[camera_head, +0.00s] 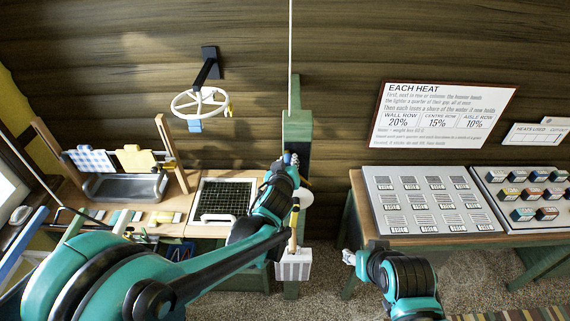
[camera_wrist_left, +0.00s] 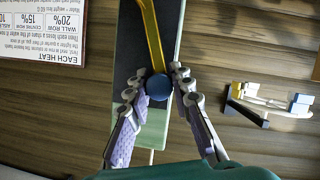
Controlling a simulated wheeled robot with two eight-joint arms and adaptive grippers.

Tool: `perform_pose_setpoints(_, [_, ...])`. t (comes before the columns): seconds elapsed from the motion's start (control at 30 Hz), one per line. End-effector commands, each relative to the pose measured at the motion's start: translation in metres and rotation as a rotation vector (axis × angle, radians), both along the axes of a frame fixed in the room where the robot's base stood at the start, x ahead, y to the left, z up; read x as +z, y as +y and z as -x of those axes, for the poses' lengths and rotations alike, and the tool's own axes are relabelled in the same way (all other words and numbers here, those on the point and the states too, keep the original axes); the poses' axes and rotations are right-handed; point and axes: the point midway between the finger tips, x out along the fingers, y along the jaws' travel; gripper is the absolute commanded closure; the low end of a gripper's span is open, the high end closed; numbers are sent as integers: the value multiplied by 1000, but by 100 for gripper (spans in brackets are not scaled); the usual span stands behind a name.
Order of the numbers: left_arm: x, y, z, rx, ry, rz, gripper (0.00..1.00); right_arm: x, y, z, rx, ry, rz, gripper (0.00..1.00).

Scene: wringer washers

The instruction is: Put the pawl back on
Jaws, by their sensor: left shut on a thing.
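My left gripper (camera_head: 291,158) is at the upper part of a green post (camera_head: 297,122), partly hidden by its own arm in the head view. In the left wrist view, its two fingers (camera_wrist_left: 157,92) close on the blue knob (camera_wrist_left: 157,87) of a curved yellow lever (camera_wrist_left: 148,38), which lies in front of the post's dark face (camera_wrist_left: 128,60). I cannot tell whether this lever is the pawl or whether it touches the post. My right gripper (camera_head: 348,257) is low, right of the post and apart from it; its fingers are too small to read.
A white wheel (camera_head: 178,106) sticks out from the wall at left. A bench with a washer tub (camera_head: 124,187) and black grid (camera_head: 222,198) stands left. A table with a grey panel (camera_head: 380,212) stands right.

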Motion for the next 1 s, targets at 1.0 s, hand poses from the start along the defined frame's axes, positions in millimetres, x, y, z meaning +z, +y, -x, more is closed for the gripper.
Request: perform_pose_setpoints(1.0, [4, -32, 0, -3, 0, -203, 100, -12, 0, 0, 0, 0, 0, 57])
